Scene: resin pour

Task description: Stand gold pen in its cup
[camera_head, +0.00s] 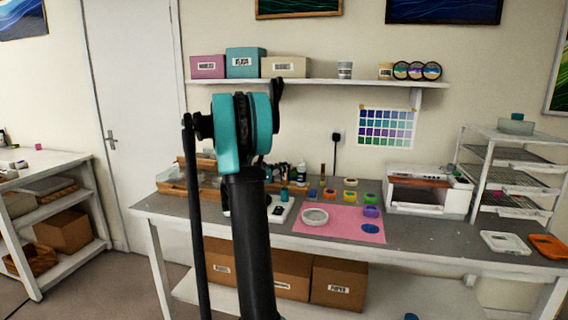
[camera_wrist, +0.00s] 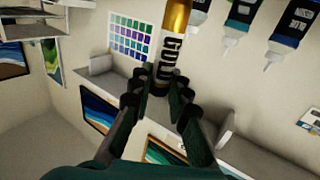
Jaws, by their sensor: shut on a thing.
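The pen's upper end runs out of the picture. In the head view my arm covers the middle, and I cannot make out the gripper or the gold pen there. I cannot tell which vessel is the pen's cup.
The grey workbench (camera_head: 415,232) carries a pink mat (camera_head: 345,230) with a white ring-shaped dish (camera_head: 314,216) and several small coloured pots. A white box-shaped machine (camera_head: 428,190) and a rack (camera_head: 500,165) stand at right. Several dark bottles (camera_wrist: 240,15) show in the wrist view.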

